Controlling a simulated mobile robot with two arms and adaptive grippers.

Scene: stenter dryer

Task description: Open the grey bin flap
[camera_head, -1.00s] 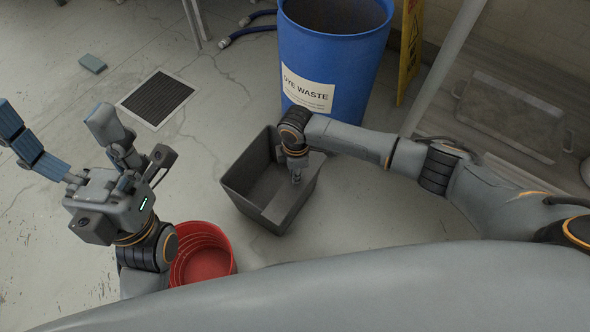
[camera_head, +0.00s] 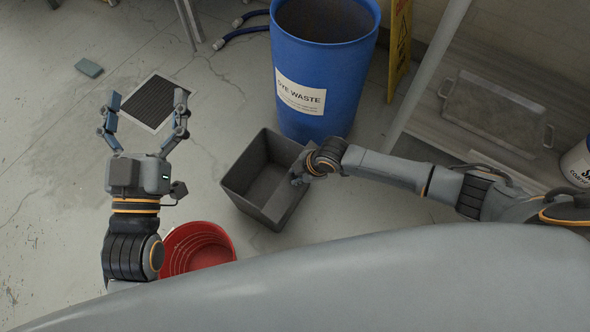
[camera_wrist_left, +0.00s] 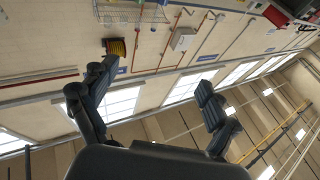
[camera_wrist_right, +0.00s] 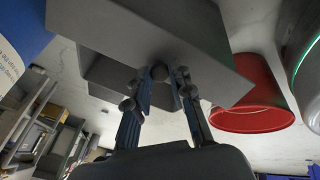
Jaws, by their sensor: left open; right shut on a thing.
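The grey bin (camera_head: 239,189) stands on the floor in front of the blue drum in the head view. Its dark inside shows on the left. The grey flap (camera_head: 283,203) is at its right side, swung away from the opening; its exact angle is hard to tell. My right gripper (camera_head: 297,180) is at the flap's upper part. In the right wrist view its fingers (camera_wrist_right: 160,92) are shut on a small round knob (camera_wrist_right: 160,72) beneath a grey panel (camera_wrist_right: 135,25). My left gripper (camera_head: 146,103) is open and empty, raised at the left, away from the bin.
A blue "DYE WASTE" drum (camera_head: 322,60) stands right behind the bin. A red bucket (camera_head: 205,240) is on the floor to its left front. A floor grate (camera_head: 155,101), a yellow sign (camera_head: 400,45) and a metal tray (camera_head: 495,110) lie further off.

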